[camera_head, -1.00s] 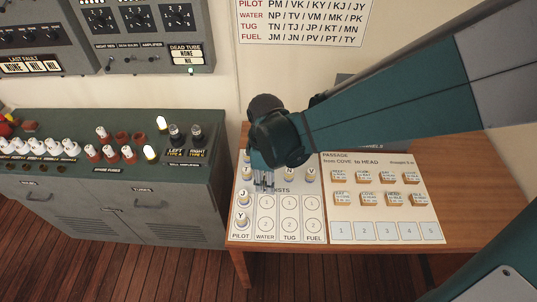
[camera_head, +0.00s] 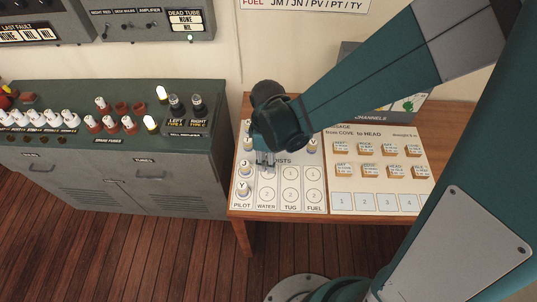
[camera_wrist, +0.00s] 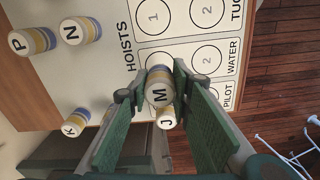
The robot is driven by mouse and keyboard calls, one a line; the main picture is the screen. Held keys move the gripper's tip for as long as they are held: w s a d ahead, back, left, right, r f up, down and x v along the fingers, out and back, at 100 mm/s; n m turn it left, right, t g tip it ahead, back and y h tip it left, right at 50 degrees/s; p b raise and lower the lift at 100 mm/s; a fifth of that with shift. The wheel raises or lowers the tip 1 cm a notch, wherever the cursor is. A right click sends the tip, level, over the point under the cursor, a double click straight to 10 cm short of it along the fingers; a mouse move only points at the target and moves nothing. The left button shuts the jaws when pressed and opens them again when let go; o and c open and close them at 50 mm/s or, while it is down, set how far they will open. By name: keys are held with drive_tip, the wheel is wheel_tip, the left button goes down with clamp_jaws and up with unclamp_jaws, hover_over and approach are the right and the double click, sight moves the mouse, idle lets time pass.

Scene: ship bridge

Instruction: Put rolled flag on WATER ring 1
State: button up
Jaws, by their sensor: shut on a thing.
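My gripper (camera_wrist: 160,98) is shut on a rolled flag marked M (camera_wrist: 159,84), with blue, yellow and white bands; its lettered end faces the wrist camera. In the head view my gripper (camera_head: 266,168) is over the upper WATER column, and the held flag is mostly hidden. WATER ring 1 (camera_wrist: 155,58) is partly covered by the held flag in the wrist view; whether the flag touches the board cannot be told. WATER ring 2 (camera_head: 267,194) is empty. Flag J (camera_head: 245,168) stands close beside in the PILOT column, with flag Y (camera_head: 243,188) below it.
Flags P (camera_wrist: 34,41), N (camera_wrist: 80,30) and K (camera_wrist: 75,124) stand beyond the HOISTS heading. TUG and FUEL rings (camera_head: 314,188) are empty. The PASSAGE board (camera_head: 380,185) with several small blocks lies right. A green fuse cabinet (camera_head: 110,165) stands left.

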drive_tip(key=shift+f, duration=0.1)
drive_tip(key=shift+f+b, duration=0.3)
drive_tip(key=shift+f, duration=1.65)
drive_tip(key=shift+f, duration=0.25)
drive_tip(key=o, duration=0.8)
drive_tip(key=shift+r, duration=0.1)
drive_tip(key=shift+r, duration=0.2)
drive_tip(key=shift+r+p, duration=0.75)
drive_tip(key=shift+r, duration=5.2)
